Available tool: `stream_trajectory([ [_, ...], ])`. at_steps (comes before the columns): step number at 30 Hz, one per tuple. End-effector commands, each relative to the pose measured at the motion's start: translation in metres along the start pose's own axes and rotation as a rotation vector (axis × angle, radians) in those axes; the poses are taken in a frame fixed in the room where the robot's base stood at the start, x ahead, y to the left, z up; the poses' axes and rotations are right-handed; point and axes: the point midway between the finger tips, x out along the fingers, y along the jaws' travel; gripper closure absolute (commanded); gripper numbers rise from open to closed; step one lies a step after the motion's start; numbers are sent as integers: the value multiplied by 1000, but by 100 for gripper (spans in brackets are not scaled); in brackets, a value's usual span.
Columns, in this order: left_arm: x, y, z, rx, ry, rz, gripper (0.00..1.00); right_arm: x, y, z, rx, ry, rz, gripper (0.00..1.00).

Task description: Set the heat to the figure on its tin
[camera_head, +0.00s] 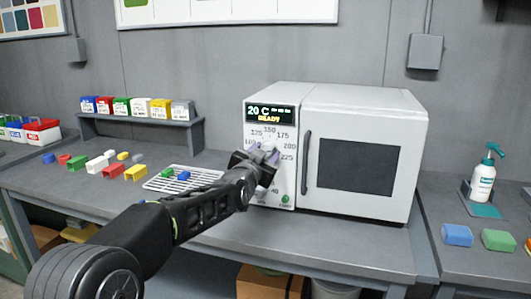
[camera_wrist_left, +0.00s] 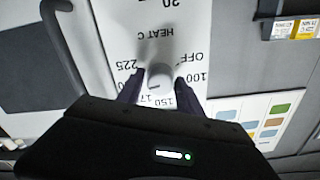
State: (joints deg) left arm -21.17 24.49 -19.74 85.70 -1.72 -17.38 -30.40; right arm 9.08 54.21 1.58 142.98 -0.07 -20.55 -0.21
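The white oven (camera_head: 408,105) stands on the bench. Its display (camera_head: 270,114) reads 20 C and READY. The heat dial is ringed by figures from OFF and 100 to 225. In the head view my left gripper (camera_head: 258,164) covers the knob. I cannot tell which figure the knob points at. Coloured tins, such as the yellow tin (camera_head: 161,108), stand in a row; their labels are too small to read.
The tins stand on a raised shelf (camera_head: 140,122). Loose coloured blocks lie before it. The oven door (camera_head: 360,165) is shut. A spray bottle (camera_head: 483,181) stands at right.

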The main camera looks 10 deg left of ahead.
Motion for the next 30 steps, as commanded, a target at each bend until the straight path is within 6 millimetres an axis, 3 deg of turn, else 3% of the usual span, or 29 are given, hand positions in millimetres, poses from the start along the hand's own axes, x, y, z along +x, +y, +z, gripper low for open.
stream_trajectory([
  [4, 0, -1, -2, -1, 3, -1, 44, 0, 0, 0, 0, 0, 0, 100],
  [16, -7, -1, -3, -1, 7, -2, 44, 1, 1, 0, 0, 0, 0, 100],
  [30, -74, -1, -2, -2, 4, -1, 44, 6, 2, 0, 0, 0, 0, 100],
])
